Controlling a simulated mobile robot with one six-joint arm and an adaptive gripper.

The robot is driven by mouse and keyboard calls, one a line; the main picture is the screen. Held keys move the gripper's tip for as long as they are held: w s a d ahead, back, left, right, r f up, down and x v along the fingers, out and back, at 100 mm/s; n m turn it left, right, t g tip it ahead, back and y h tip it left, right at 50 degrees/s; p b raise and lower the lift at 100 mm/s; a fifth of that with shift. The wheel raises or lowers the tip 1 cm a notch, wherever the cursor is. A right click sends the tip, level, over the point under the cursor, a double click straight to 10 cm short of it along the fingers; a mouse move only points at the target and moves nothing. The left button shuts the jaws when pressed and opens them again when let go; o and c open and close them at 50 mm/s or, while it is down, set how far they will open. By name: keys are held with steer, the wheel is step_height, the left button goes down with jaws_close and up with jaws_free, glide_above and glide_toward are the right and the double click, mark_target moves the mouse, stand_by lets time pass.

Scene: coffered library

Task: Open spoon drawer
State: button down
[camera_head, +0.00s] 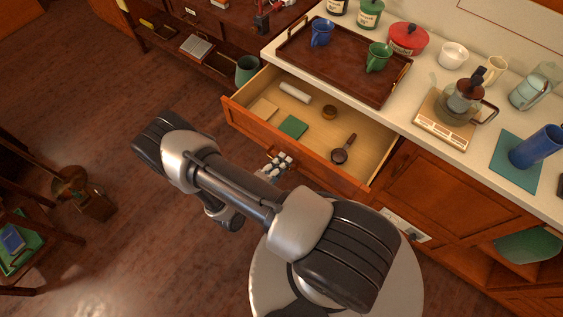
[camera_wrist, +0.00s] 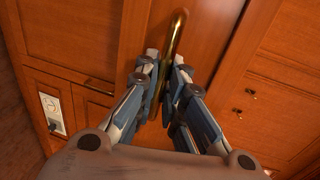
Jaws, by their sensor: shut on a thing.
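The spoon drawer (camera_head: 314,157) is pulled out from the counter cabinet in the head view, its inside in plain sight. It holds a dark round-ended spoon or scoop (camera_head: 343,149), a white roll (camera_head: 295,92), a small brown round item (camera_head: 329,112), a green square (camera_head: 293,127) and a tan square (camera_head: 263,110). My gripper (camera_head: 279,165) is at the drawer's front face. In the wrist view my gripper (camera_wrist: 166,75) is shut on the brass handle (camera_wrist: 178,35), with a finger on each side of it.
On the counter above are a brown tray (camera_head: 335,68) with a blue mug (camera_head: 321,32) and a green mug (camera_head: 378,57), a red pot (camera_head: 408,38) and a coffee maker (camera_head: 463,97).

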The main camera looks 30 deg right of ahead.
stand_by(0.4)
steer(key=f+b+v, duration=0.1)
steer(key=v, duration=0.5)
steer(key=shift+a+f, duration=0.1)
steer(key=shift+f, duration=0.05)
steer(key=c, duration=1.7)
jaws_free()
steer(key=v, duration=1.2)
